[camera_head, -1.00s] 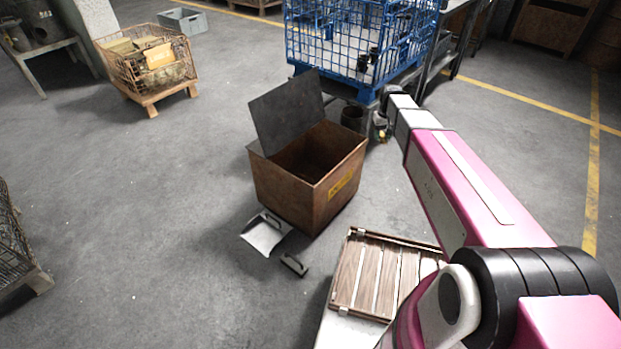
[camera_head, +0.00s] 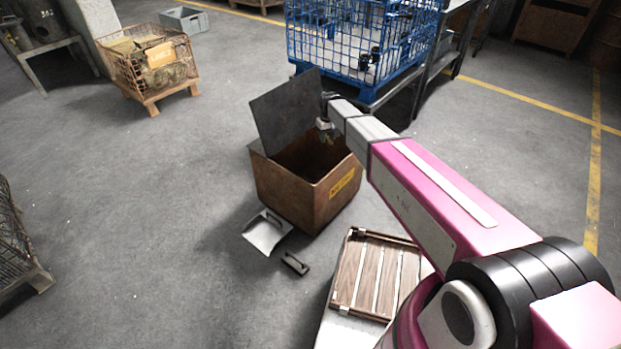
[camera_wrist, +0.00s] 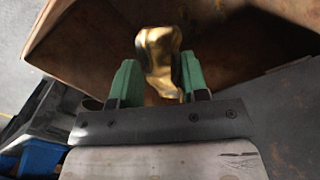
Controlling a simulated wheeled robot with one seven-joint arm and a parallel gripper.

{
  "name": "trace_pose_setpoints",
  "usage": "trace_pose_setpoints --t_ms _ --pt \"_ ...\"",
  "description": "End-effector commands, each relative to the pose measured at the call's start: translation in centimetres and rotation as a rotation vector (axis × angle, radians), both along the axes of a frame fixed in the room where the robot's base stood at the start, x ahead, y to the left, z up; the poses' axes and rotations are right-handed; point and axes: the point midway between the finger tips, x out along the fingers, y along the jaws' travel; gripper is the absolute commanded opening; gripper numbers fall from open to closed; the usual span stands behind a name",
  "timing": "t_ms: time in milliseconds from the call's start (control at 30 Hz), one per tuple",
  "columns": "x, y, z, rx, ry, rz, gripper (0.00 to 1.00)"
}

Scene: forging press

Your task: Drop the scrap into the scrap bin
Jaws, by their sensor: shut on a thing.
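The scrap (camera_wrist: 160,58) is a crumpled, shiny gold-brass piece, seen in the wrist view between the green fingers of my gripper (camera_wrist: 155,80). My gripper is shut on it. In the head view my gripper (camera_head: 326,134) hangs at the right part of the scrap bin's opening, and the scrap is too small to make out there. The scrap bin (camera_head: 295,200) is a rusty brown open box with a yellow label and a dark raised lid (camera_head: 285,108) at its back. Its brown wall also fills much of the wrist view (camera_wrist: 85,45).
A dustpan (camera_head: 265,232) and a small brush (camera_head: 295,263) lie on the floor before the bin. A wooden slatted rack (camera_head: 362,275) is at the front. A blue wire cage (camera_head: 362,35) stands behind. A wire crate (camera_head: 118,68) stands at the back left.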

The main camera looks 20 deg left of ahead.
Motion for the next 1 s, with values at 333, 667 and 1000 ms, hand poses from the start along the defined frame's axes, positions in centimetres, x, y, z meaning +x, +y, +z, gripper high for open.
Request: trace_pose_setpoints --t_ms 333,667,1000 --pt "0.1 0.0 -3.7 0.0 0.0 -0.001 0.09" --pt "0.0 0.0 -4.4 0.001 -0.001 -0.001 0.09" --pt "0.0 0.0 -4.4 0.001 -0.001 -0.001 0.71"
